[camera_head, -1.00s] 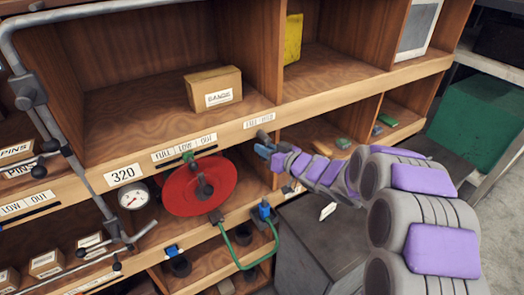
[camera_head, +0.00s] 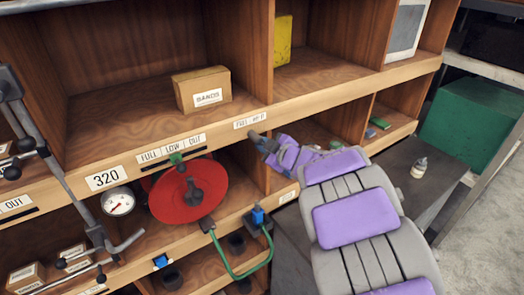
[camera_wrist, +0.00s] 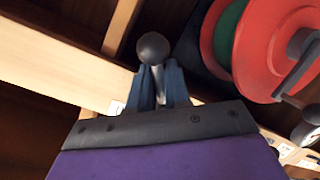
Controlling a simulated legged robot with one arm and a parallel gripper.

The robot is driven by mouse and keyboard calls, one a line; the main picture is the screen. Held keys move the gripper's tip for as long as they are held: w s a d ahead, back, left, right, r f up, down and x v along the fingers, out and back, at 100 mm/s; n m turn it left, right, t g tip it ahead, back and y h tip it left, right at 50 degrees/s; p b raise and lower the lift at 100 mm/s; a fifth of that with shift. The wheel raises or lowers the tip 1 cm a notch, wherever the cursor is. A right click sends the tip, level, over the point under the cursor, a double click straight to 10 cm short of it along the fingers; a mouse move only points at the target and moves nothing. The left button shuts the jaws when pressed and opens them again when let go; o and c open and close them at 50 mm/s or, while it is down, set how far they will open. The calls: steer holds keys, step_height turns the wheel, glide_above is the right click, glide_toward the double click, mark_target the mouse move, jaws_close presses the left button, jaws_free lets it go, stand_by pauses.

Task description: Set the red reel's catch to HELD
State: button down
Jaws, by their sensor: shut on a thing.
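The red reel (camera_head: 205,200) sits in a lower bay of the shelf, and it also shows at the upper right of the wrist view (camera_wrist: 262,75). A small label (camera_head: 250,121), which appears to read FREE and HELD, is on the shelf edge to the reel's upper right. Just below it is a dark round catch knob (camera_head: 253,136), seen close in the wrist view (camera_wrist: 153,47). My gripper (camera_wrist: 159,80) is shut on the catch, its blue fingers either side just below the ball. I cannot tell which setting the catch is at.
A BANDS box (camera_head: 203,90) stands on the shelf above. A dial gauge (camera_head: 118,203) and a grey pipe frame (camera_head: 45,150) are at the left. A green hose (camera_head: 235,276) loops below the reel. A small bottle (camera_head: 419,168) stands on a grey surface at the right.

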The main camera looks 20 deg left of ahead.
steer(key=shift+w+d+n+b, duration=0.1)
steer(key=shift+n+b, duration=0.2)
steer(key=shift+n, duration=0.1)
stand_by(0.3)
steer(key=c, duration=1.2)
jaws_free()
steer(key=shift+w, duration=0.15)
steer(key=shift+r, duration=0.1)
steer(key=v, duration=1.7)
steer(key=shift+s+a+p, duration=0.2)
steer(key=shift+s+p, duration=0.15)
steer(key=shift+p, duration=0.05)
